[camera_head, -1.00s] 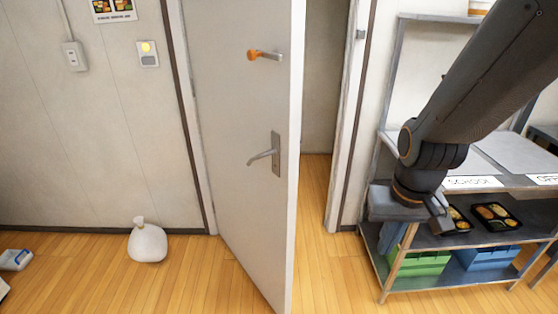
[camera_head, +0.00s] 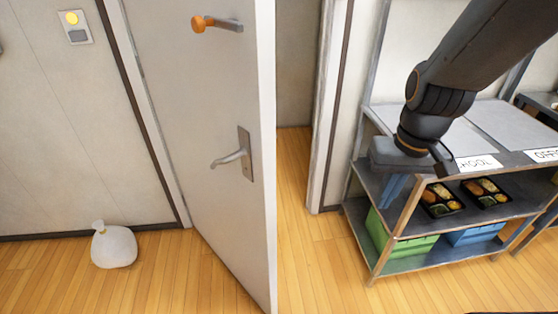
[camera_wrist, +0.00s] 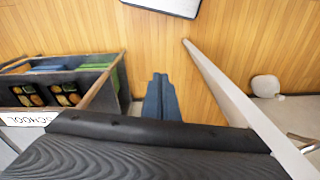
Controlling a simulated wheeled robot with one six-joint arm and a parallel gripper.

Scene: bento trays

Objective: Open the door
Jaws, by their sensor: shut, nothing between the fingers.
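The pale grey door (camera_head: 185,85) stands ajar, swung into the room, with a gap at its right to the doorway (camera_head: 300,130). Its metal lever handle (camera_head: 232,157) is on the face toward me, and a bar with an orange knob (camera_head: 215,23) is above. In the wrist view the door's white edge (camera_wrist: 225,85) runs diagonally right of my gripper, with part of the handle (camera_wrist: 302,138) at the far right. My gripper (camera_head: 389,200) is shut and empty, well right of the door and apart from it, in front of the shelf. Its blue-grey fingers also show in the wrist view (camera_wrist: 159,77).
A rack (camera_head: 408,222) stands close by my gripper, with bento trays (camera_head: 441,200), a green crate (camera_head: 408,246) and a blue crate (camera_head: 474,234). A white bag (camera_head: 114,247) lies by the left wall. The wooden floor between door and rack is clear.

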